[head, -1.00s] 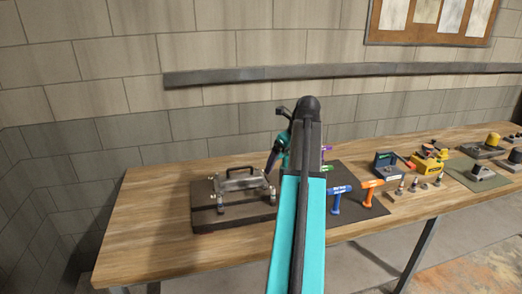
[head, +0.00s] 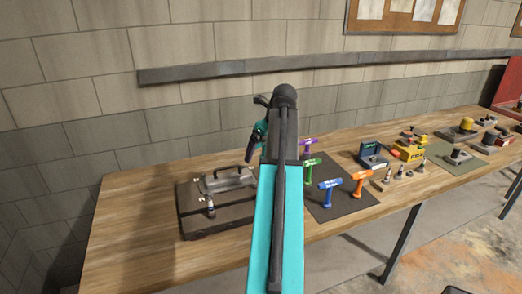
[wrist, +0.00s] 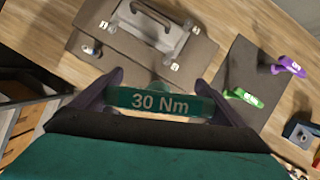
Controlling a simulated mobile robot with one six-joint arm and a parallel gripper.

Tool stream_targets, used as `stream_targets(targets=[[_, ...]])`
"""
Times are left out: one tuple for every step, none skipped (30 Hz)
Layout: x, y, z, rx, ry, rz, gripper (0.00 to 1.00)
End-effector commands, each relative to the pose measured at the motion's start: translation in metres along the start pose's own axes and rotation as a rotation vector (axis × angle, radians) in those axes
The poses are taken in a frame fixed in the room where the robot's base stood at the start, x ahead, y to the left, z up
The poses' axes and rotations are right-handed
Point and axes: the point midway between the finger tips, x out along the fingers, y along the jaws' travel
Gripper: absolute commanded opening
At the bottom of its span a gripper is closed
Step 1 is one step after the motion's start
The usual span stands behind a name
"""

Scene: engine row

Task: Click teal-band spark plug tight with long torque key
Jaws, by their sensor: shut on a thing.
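My gripper (wrist: 165,96) is shut on a teal key handle marked 30 Nm (wrist: 160,103), seen in the wrist view. The key's shaft and tip are mostly hidden behind the handle. The dark engine block (head: 205,226) lies at the left of the bench, apart from the key. It also shows at the top of the wrist view (wrist: 195,75). A small plug (head: 210,208) stands upright at its front; it shows in the wrist view too (wrist: 92,50). Its band colour is too small to tell.
A grey cover with a handle (head: 228,181) sits on the block. Right of it, a dark mat (head: 345,205) bears purple (head: 308,143), green (head: 312,163), blue (head: 330,185) and orange (head: 361,179) keys. Several loose plugs (head: 398,172) stand beyond. Bare wood (head: 130,215) lies left of the block.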

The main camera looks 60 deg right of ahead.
Motion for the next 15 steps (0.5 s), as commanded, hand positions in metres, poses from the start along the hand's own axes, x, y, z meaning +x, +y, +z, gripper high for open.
stream_targets(targets=[[0.000, 0.000, 0.001, -0.001, -0.002, -0.001, 0.67], [0.000, 0.000, 0.001, -0.001, -0.002, -0.001, 0.67], [0.001, 0.000, 0.000, -0.001, -0.002, 0.000, 0.67], [0.001, 0.000, 0.000, -0.001, -0.002, 0.000, 0.67], [0.002, 0.001, 0.000, -0.001, -0.002, 0.000, 0.67], [0.003, 0.001, -0.001, -0.001, -0.002, 0.000, 0.67], [0.004, 0.001, -0.001, -0.001, -0.002, 0.000, 0.67], [0.005, 0.001, -0.001, -0.001, -0.002, 0.000, 0.67], [0.006, 0.001, -0.002, -0.001, -0.002, 0.000, 0.67], [0.007, 0.001, -0.002, -0.001, -0.002, 0.000, 0.67], [0.008, 0.001, -0.003, -0.001, -0.002, 0.000, 0.67], [0.009, 0.001, -0.003, -0.001, -0.002, -0.001, 0.67], [0.011, 0.000, -0.004, -0.001, -0.002, -0.001, 0.67], [0.012, 0.000, -0.004, -0.001, -0.002, -0.001, 0.67], [0.013, 0.000, -0.005, -0.001, -0.002, -0.001, 0.67]])
